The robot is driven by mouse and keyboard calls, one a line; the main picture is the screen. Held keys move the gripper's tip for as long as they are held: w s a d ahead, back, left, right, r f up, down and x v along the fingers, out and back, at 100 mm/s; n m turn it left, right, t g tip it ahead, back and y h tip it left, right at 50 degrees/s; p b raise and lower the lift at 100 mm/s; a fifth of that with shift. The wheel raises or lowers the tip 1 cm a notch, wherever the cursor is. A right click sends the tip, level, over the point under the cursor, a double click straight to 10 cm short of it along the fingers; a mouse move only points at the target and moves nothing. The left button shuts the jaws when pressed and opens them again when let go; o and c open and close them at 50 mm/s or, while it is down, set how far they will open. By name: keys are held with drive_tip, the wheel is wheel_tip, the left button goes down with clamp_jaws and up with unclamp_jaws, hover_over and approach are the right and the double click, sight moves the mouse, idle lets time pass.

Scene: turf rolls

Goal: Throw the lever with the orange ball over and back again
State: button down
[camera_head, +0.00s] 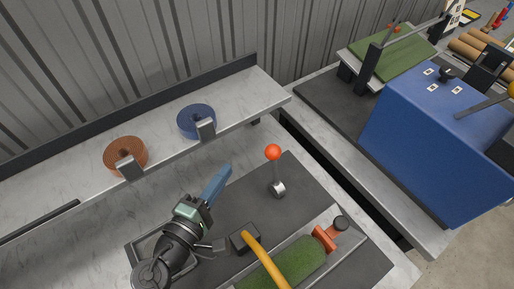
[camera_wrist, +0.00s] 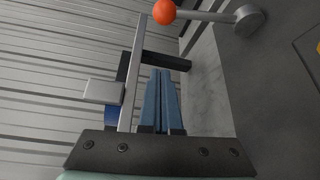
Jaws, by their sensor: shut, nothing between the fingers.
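The lever's orange ball (camera_head: 273,152) tops a thin metal rod that rises from a round grey pivot (camera_head: 278,189) on the dark plate. In the head view the rod stands close to upright, with the ball slightly left of the pivot. In the wrist view the ball (camera_wrist: 163,11) is at the top, with the rod running right to the pivot (camera_wrist: 249,19). My gripper (camera_head: 224,172) is left of the lever, apart from it. Its blue fingers (camera_wrist: 161,75) are shut together and hold nothing.
A brown coil (camera_head: 125,155) and a blue coil (camera_head: 196,121) lie on the back shelf (camera_head: 72,184). A green turf roll (camera_head: 283,265) and a yellow bar (camera_head: 264,262) are in front of the lever. A blue machine housing (camera_head: 427,130) stands at the right.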

sight(274, 169)
idle(0.3)
drive_tip(key=w+d+p, duration=0.3)
drive_tip(key=w+d, duration=0.3)
drive_tip(key=d, duration=0.1)
drive_tip(key=shift+w+p, duration=0.2)
drive_tip(key=shift+p, duration=0.15)
drive_tip(key=shift+f, duration=0.15)
